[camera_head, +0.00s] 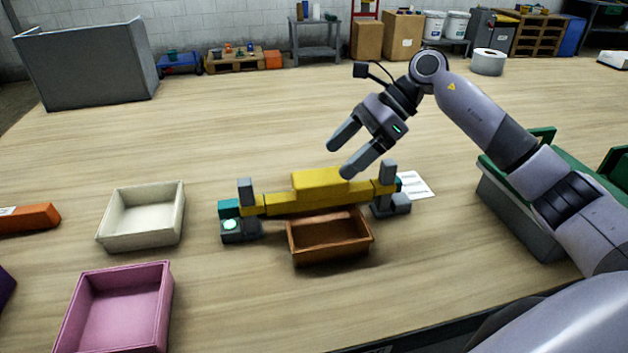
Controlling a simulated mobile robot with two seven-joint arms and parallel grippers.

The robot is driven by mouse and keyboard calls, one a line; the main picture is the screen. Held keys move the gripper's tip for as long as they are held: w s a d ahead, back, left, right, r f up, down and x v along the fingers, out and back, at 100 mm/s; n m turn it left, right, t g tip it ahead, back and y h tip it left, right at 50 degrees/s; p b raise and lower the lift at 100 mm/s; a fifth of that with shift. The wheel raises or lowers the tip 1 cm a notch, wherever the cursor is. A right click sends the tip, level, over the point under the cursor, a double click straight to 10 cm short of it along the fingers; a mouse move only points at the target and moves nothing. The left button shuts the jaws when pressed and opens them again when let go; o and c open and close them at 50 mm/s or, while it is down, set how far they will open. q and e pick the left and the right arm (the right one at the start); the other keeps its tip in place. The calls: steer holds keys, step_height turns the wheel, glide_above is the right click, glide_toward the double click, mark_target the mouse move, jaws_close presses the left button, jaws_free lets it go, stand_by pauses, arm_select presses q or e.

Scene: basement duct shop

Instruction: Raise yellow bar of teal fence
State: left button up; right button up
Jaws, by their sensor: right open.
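The yellow bar (320,183) lies level across the middle of the table, with a thicker block in its centre. It spans between two grey end posts with teal parts, which form the fence (238,222). The left post has a pale round button at its foot. My right gripper (345,160) is open and empty, with its fingers pointing down and left just above and behind the bar's right half. I cannot tell whether a fingertip touches the bar. My left gripper is not in view.
A brown tray (330,238) stands right in front of the bar. A cream tray (142,215) and a pink tray (117,310) are to the left. A green-and-grey case (520,210) stands at the right, and a white paper (415,185) lies behind the right post.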

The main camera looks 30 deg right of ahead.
mark_target(321, 176)
steer(key=x, duration=0.5)
steer(key=shift+s+a+f+p, duration=0.1)
steer(key=shift+a+f+p, duration=0.1)
steer(key=shift+a+p, duration=0.15)
steer(key=shift+a+f, duration=0.3)
steer(key=shift+f, duration=0.1)
steer(key=c, duration=1.4)
step_height(321, 176, up, 4)
steer(key=shift+r+p, duration=0.15)
steer(key=shift+p, duration=0.65)
steer(key=shift+w, duration=0.2)
steer(key=o, duration=1.4)
steer(key=shift+r, duration=0.1)
steer(key=shift+s, duration=0.1)
steer(key=shift+d, duration=0.15)
